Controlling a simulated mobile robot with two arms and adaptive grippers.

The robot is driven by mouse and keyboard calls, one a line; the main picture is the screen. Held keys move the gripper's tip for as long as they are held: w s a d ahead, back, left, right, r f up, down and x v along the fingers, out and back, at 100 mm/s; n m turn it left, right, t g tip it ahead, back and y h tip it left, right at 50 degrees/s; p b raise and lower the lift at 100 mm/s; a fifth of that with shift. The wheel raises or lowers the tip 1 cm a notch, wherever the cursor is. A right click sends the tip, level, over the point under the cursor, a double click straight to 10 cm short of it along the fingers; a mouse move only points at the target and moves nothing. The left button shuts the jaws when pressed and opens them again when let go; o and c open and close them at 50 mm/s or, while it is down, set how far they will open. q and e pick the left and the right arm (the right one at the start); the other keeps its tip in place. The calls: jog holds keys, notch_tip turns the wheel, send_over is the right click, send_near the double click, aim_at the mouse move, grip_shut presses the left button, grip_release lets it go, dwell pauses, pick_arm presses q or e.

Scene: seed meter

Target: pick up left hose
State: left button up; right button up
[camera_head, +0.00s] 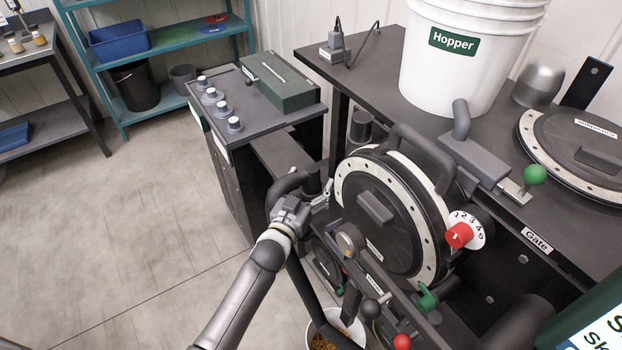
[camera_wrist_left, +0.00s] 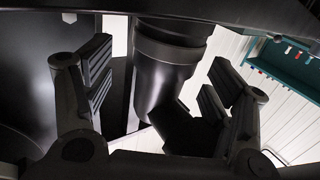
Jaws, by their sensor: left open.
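A black curved hose (camera_head: 287,182) is beside the left side of the round black seed meter (camera_head: 408,222). It bends over near my left gripper, and its lower part is partly hidden by my arm. My left gripper (camera_head: 314,199) is open, close by the hose bend. In the left wrist view a thick black tube with a collar (camera_wrist_left: 168,75), seemingly the hose, stands between the spread finger pads of the gripper (camera_wrist_left: 160,88). I see a gap on either side of it, and the pads are not closed on it. My right gripper is not in view.
A white Hopper bucket (camera_head: 455,60) stands on the dark bench behind. A red dial knob (camera_head: 459,235), a green-ball lever (camera_head: 535,175) and a white bucket (camera_head: 350,325) with grain crowd the meter. A knobbed cabinet (camera_head: 240,122) stands left; floor beyond is clear.

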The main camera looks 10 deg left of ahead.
pick_arm(q)
jog(key=shift+w, duration=0.65)
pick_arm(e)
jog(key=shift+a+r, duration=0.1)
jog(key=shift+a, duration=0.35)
pick_arm(q)
jog(key=shift+c, duration=0.2)
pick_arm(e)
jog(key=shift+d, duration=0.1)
pick_arm(q)
jog(key=shift+d, duration=0.1)
jog(key=c, duration=1.3)
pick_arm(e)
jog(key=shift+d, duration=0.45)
pick_arm(q)
jog(key=shift+o, duration=0.2)
